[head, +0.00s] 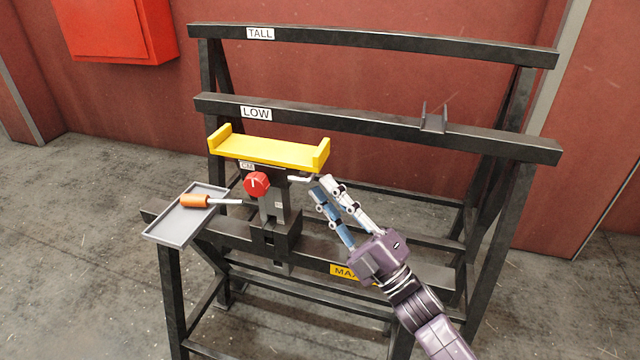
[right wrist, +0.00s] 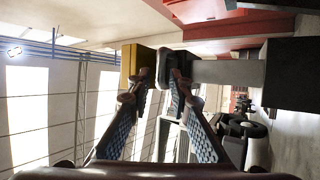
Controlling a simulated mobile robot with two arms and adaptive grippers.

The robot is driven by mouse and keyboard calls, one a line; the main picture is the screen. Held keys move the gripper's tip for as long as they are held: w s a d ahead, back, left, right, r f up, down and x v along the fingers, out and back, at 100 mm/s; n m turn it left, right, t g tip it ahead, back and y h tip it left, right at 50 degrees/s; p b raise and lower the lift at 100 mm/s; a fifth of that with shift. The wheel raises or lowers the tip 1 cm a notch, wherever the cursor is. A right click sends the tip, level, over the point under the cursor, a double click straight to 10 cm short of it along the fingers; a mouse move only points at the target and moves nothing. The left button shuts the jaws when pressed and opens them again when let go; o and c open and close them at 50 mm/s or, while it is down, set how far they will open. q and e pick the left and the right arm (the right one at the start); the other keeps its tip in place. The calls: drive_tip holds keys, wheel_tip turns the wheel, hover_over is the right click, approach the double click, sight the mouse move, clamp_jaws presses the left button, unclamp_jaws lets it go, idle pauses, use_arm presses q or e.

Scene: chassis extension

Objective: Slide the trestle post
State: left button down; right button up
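The trestle post (head: 273,208) is a grey upright with a yellow U-shaped cradle (head: 268,151) on top. It stands in a dark clamp block (head: 275,240) on the trestle's front rail. A red knob (head: 257,184) faces the front, and a small pale lever (head: 301,180) sticks out right under the cradle. My right gripper (head: 320,186) is just right of the lever, with its two fingertips apart. In the right wrist view the fingertips (right wrist: 161,76) also stand apart, in front of the yellow cradle (right wrist: 132,66) and a grey bar (right wrist: 222,72). Contact cannot be told. My left gripper is out of view.
A grey tray (head: 180,226) with an orange-handled tool (head: 196,200) sits at the rail's left end. Behind are black rails labelled LOW (head: 256,113) and TALL (head: 260,33). A small bracket (head: 433,120) is on the LOW rail. A yellow MAX label (head: 342,271) is partly covered by my gripper.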

drive_tip(key=x, duration=0.2)
drive_tip(key=shift+w+a+r, duration=0.15)
drive_tip(key=shift+w, duration=0.05)
clamp_jaws()
